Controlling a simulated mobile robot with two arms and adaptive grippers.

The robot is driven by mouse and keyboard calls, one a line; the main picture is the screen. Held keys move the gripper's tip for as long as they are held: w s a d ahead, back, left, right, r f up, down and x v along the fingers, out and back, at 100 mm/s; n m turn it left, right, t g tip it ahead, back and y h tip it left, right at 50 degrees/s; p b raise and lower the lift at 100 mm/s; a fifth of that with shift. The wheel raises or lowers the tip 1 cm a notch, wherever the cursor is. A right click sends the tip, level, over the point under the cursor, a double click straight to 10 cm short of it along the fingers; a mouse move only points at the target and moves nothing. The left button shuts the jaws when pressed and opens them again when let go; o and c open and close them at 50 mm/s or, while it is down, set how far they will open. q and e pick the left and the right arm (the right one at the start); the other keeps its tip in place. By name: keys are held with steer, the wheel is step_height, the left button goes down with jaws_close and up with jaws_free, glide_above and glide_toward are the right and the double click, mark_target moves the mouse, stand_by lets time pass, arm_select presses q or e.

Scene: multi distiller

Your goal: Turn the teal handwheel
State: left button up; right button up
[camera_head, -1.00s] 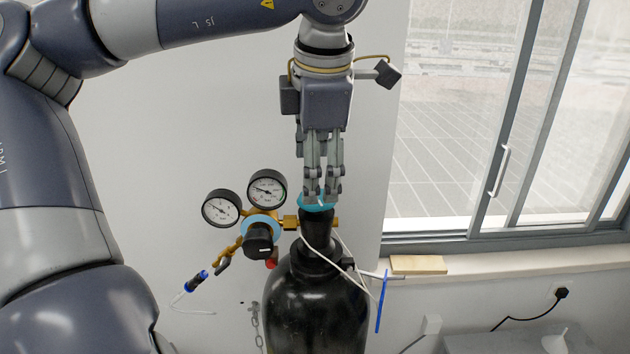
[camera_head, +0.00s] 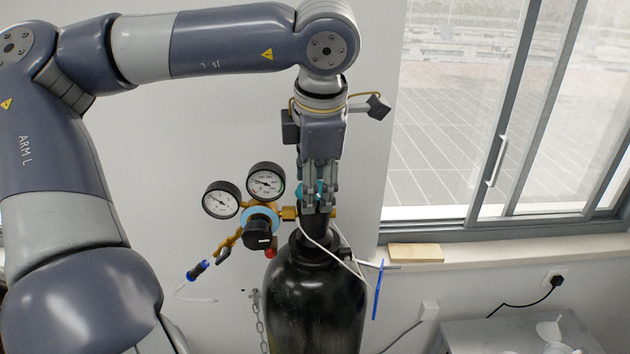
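The teal handwheel (camera_head: 320,187) sits on top of the black gas cylinder (camera_head: 316,300) and is mostly hidden behind gripper fingers. My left gripper (camera_head: 318,208) points straight down over the cylinder's neck. Its fingertips reach to just below the level of the handwheel, with teal showing between and beside the fingers. I cannot tell whether the fingers press on the wheel. My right gripper is not in view.
A brass regulator with two round gauges (camera_head: 266,182) (camera_head: 221,199) and a black knob (camera_head: 258,235) stands close on the left of the cylinder neck. A white cord hangs from the neck. A wooden block (camera_head: 415,253) lies on the window sill to the right.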

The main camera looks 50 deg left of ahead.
arm_select(q)
steer(key=shift+f+m+b, duration=0.1)
steer(key=shift+m+b, duration=0.45)
steer(key=shift+m, duration=0.15)
steer(key=shift+a+m+t+h, duration=0.1)
steer(key=shift+m+t+h, duration=0.25)
steer(key=shift+m, duration=0.45)
steer(key=shift+s+r, duration=0.1)
steer(key=shift+r, duration=0.1)
steer(key=shift+c, duration=0.4)
steer(key=shift+c, duration=0.2)
steer(key=o, duration=1)
steer(key=shift+o, duration=1)
steer(key=shift+w+a+f, duration=0.15)
steer(key=shift+w, duration=0.05)
steer(key=shift+s+r, duration=0.15)
steer(key=shift+r, duration=0.05)
steer(key=v, duration=1.1)
steer(key=shift+r, duration=0.25)
